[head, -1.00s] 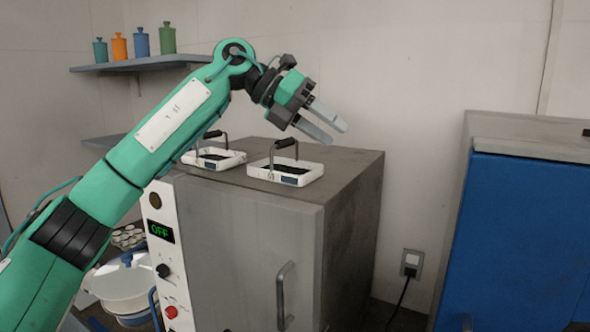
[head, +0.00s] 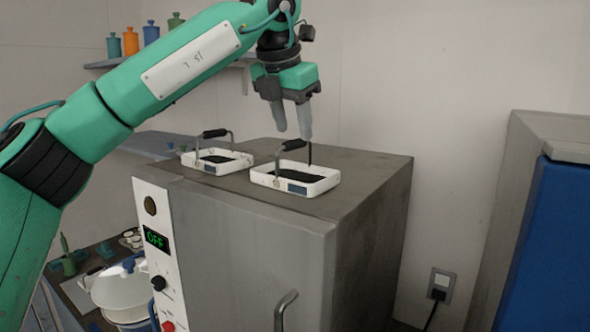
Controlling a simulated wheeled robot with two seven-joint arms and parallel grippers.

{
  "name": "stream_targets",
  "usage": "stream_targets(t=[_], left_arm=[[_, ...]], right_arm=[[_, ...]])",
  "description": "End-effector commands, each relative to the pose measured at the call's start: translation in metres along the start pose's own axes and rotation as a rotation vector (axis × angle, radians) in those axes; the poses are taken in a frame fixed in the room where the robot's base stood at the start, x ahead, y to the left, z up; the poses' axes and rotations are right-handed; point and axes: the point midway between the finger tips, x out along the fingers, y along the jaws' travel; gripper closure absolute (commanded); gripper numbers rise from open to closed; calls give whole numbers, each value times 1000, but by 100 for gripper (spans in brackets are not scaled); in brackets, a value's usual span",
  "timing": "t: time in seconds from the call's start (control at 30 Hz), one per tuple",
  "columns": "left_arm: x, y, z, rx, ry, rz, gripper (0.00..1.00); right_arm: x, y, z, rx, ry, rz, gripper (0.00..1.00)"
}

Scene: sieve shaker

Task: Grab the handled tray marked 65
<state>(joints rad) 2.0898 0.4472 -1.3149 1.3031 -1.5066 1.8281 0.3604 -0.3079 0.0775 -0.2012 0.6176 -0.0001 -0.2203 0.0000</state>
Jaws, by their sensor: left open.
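Two white handled trays with dark contents sit on top of the grey cabinet (head: 375,178). The right tray (head: 322,185) has a raised handle with a black grip (head: 293,145) and a dark label on its front wall. The left tray (head: 206,167) has the same kind of handle. The number on either tray is too small to read. My left gripper (head: 292,138) is open, fingers pointing down, just above or behind the right tray's grip. I cannot tell whether it touches the handle; nothing shows held. My right gripper is not in view.
The cabinet front has a green OFF display (head: 155,239) and a door handle (head: 285,311). A shelf at the back left holds several coloured bottles. A blue cabinet (head: 560,250) stands at the right. The cabinet top right of the trays is clear.

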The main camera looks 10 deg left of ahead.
Motion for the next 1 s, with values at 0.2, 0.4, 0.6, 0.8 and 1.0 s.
stream_targets(t=[0.2, 0.4, 0.6, 0.8, 1.0], left_arm=[[18, 0, 0, 2, 0, -2, 56], [38, 5, 0, 1, 1, -2, 56], [64, 6, -1, 1, -1, -3, 56], [70, 5, -2, 2, -2, -2, 56], [70, 5, -2, 2, -2, -2, 80]], right_arm=[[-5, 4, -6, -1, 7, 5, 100], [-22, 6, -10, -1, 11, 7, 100], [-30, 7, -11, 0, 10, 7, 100], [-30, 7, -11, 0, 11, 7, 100], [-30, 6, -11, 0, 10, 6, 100]])
